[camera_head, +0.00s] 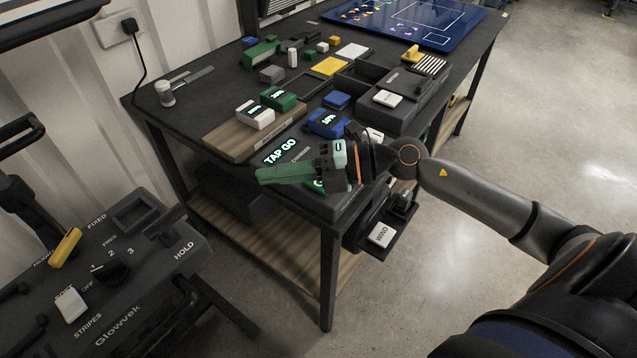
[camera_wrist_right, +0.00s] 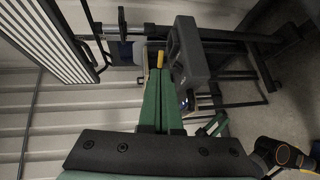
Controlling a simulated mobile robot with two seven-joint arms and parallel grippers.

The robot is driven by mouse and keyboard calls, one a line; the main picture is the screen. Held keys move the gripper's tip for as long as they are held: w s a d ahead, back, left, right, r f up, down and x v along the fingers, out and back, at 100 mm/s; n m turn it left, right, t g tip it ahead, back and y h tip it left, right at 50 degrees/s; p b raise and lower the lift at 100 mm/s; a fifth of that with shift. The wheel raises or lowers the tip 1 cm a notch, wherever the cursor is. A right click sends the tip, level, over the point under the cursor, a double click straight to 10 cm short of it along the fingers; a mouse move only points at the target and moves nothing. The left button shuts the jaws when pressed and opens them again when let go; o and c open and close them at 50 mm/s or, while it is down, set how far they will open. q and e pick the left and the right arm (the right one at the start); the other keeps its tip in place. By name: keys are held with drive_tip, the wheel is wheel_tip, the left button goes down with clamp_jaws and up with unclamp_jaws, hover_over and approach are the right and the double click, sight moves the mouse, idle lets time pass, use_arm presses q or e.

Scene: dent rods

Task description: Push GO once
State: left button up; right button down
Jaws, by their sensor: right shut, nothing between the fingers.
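My right gripper (camera_head: 262,175) reaches in from the right in the head view, its green fingers pointing left over the near end of the table. The fingers are together and empty; they also show shut in the right wrist view (camera_wrist_right: 160,75). A green GO button (camera_head: 319,185) shows just below the gripper, mostly hidden by it; only part of its lettering is visible. I cannot tell whether the gripper touches it. A dark display reading "TAP GO" (camera_head: 280,151) lies just behind the fingers. My left gripper is not in view.
Blue (camera_head: 327,122), green (camera_head: 278,98) and white (camera_head: 255,115) blocks with lit percentages stand behind the gripper. A white WIND switch (camera_head: 381,234) sits low at the table's side. A dark control panel labelled Glowvek (camera_head: 119,325) stands at lower left. Open floor lies to the right.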

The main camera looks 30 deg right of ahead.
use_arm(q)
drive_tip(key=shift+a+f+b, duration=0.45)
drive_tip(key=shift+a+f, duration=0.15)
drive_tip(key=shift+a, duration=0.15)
use_arm(e)
drive_tip(key=w+d+r+n+h, duration=0.2)
drive_tip(key=d+n+h, duration=0.1)
drive_tip(key=d+h, duration=0.6)
drive_tip(key=d, duration=0.3)
drive_tip(key=shift+w, duration=0.3)
drive_tip(key=shift+f, duration=0.1)
